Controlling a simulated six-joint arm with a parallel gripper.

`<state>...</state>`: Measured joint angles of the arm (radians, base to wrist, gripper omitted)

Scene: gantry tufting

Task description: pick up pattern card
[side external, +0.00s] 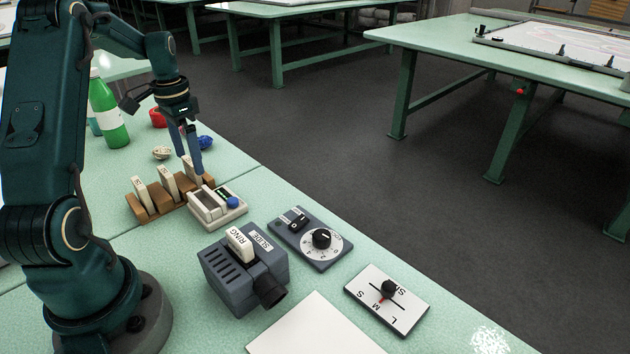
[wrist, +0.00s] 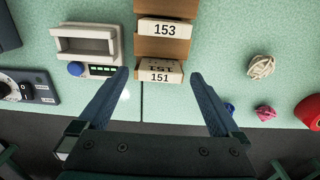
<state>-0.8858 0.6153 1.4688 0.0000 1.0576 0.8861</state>
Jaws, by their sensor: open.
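A brown wooden rack (side external: 150,212) holds several upright white pattern cards (side external: 168,184) in the side view. In the wrist view, the card marked 153 (wrist: 163,28) and the card marked 151 (wrist: 160,75) stand in the rack. My gripper (wrist: 159,75) is open, with one finger on each side of the 151 card. In the side view my gripper (side external: 192,164) hangs pointing down at the rack's right end, by the rightmost card. I cannot tell whether the fingers touch the card.
A cream tray device (side external: 208,214) with a blue knob stands close to the rack. A green bottle (side external: 113,128) and yarn balls (side external: 162,153) stand behind.

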